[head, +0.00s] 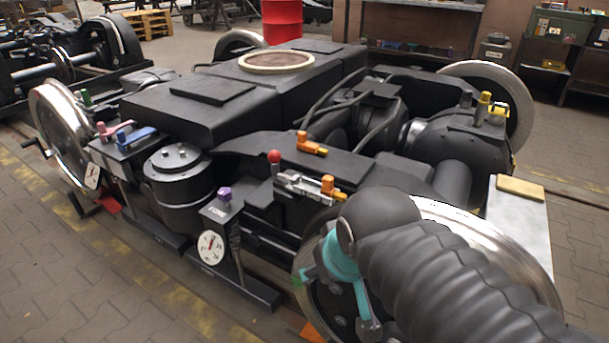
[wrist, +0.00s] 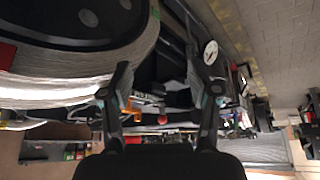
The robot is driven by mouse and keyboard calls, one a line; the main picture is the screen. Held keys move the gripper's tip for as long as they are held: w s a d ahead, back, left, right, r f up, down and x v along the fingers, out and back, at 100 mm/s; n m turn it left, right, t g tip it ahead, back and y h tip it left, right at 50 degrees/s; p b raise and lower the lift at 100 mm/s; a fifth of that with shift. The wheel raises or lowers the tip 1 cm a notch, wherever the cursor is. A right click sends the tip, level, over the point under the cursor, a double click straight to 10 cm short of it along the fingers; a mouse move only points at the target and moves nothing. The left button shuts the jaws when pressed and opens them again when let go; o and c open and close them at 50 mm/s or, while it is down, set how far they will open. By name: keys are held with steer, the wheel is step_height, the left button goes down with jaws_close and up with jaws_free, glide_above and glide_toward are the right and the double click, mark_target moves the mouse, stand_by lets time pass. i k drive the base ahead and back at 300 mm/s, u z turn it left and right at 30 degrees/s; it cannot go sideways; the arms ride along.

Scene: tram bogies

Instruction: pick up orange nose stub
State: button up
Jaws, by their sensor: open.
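Two orange pieces show in the head view, and I cannot tell for sure which is the nose stub. One orange piece (head: 311,145), a short bar with a raised end, lies on the dark bogie frame. The other orange piece (head: 328,187) sits at the end of a grey metal fixture with a red ball knob (head: 274,157). In the wrist view a small orange patch (wrist: 132,107) shows between the fingers, beyond them. My gripper (wrist: 160,88) is open and empty, with its fingers wide apart. In the head view my arm covers part of the near wheel.
The near wheel (head: 485,236) stands close to my arm and fills the upper left of the wrist view. A dial gauge (head: 211,248), a purple knob (head: 224,194) and blue and red handles stand along the near side. Paved floor (head: 60,260) is clear at left.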

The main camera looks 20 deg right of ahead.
mark_target(327, 189)
steer(key=u, duration=0.05)
steer(key=k, duration=0.5)
steer(key=u, duration=1.65)
steer(key=i, duration=2.35)
steer(key=z, duration=4.5)
